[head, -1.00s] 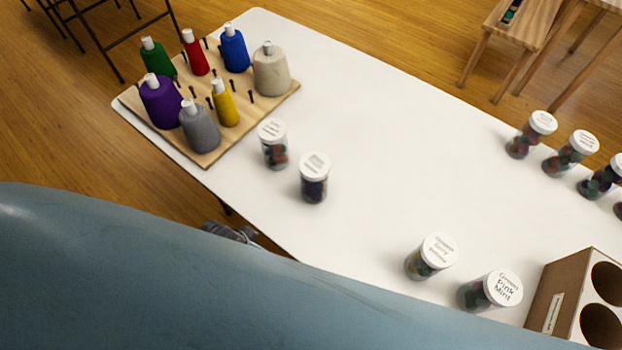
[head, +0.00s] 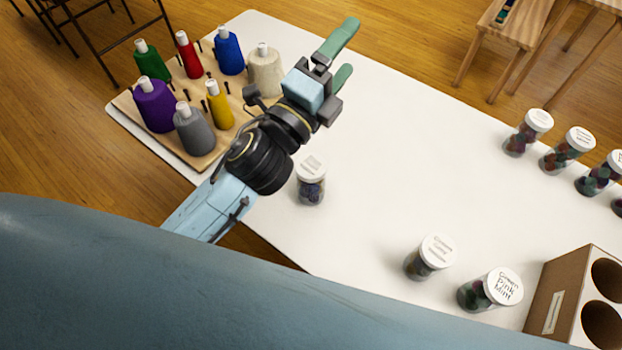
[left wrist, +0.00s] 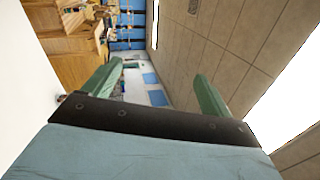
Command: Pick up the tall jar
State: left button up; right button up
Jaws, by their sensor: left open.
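Several clear jars with white labelled lids stand upright on the white table. One jar (head: 311,181) is just below my left forearm and gripper in the head view. Two more jars, one (head: 429,257) and another (head: 490,290), stand near the front edge. A row of jars (head: 527,132) stands at the right. I cannot tell which is the tall jar. My left gripper (head: 346,57) is open and empty above the table, near the cones; its green fingers also show in the left wrist view (left wrist: 157,88). My right gripper is not in view.
A wooden board (head: 197,160) with pegs and several coloured thread cones fills the table's far left. A cardboard box (head: 551,310) with round holes stands at the front right. The middle of the white table (head: 420,160) is clear.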

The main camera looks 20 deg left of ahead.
pick_arm(q)
jog(key=s+d+r+m+g+h, duration=0.25)
jog(key=d+m+g+h, duration=0.4)
jog(key=m, duration=0.65)
jog(key=s+d+r+m+g+h, duration=0.2)
jog(key=s+d+m+g+h, duration=0.35)
jog(key=m, duration=0.65)
jog(key=m+g+y, duration=0.8)
jog(key=m+y, duration=1.2)
jog(key=m, duration=0.5)
send_over(311, 161)
notch_tip(311, 161, down, 20)
jog(key=shift+f, duration=0.2)
notch_tip(311, 161, down, 7)
jog(key=shift+s+d+f, duration=0.1)
jog(key=shift+f, duration=1.4)
jog(key=shift+s+d+f, duration=0.1)
jog(key=shift+f, duration=1.35)
jog(key=shift+c, duration=0.2)
jog(key=c, duration=1.1)
